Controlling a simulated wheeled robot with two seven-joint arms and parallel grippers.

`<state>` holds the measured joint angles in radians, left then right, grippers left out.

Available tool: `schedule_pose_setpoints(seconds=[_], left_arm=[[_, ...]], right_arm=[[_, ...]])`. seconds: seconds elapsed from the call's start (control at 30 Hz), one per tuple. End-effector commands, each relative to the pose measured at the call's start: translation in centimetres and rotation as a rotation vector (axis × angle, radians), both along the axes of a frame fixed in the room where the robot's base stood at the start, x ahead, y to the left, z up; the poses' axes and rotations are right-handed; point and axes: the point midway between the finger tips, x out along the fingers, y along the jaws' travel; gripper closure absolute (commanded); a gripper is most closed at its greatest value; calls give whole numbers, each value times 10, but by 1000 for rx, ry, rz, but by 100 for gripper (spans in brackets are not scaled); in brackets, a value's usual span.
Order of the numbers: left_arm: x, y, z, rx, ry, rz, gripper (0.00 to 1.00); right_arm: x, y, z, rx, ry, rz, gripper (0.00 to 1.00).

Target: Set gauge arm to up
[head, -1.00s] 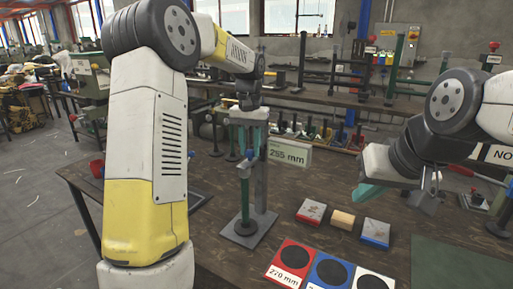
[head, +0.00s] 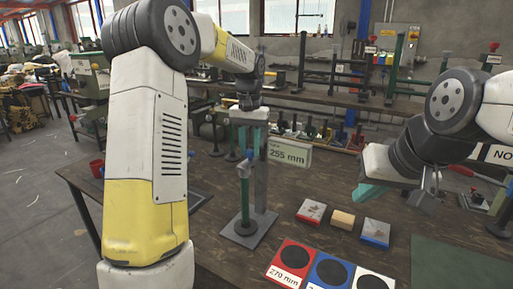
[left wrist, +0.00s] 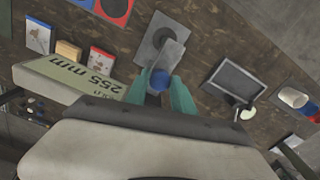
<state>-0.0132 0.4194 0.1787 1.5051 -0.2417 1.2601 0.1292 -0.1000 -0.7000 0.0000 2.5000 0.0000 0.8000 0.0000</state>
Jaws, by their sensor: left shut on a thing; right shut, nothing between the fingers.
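The gauge (head: 261,185) stands on the table with a grey upright post and a flat grey base plate. My left gripper (head: 252,146) points down at the gauge's top. My right gripper (head: 368,192) is shut and empty, above the table at the right.
Red, white and blue blocks and a wooden block (head: 342,219) lie right of the gauge. Red, blue and white pads with black discs (head: 331,270) lie in front. A red mug (head: 97,168) stands at the left. A green mat (head: 455,265) is at front right.

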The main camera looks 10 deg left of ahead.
Motion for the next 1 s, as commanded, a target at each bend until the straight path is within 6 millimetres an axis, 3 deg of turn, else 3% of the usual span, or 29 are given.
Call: schedule_pose_setpoints(seconds=[0.43, 0.8, 1.0], left_arm=[[0, 0, 4, 0, -1, 0, 100], [1, 0, 75, 0, -5, 1, 100], [0, 0, 83, -1, -4, 0, 100]], right_arm=[[0, 0, 0, 0, 0, 0, 100], [0, 0, 0, 0, 0, 0, 100], [0, 0, 0, 0, 0, 0, 100]])
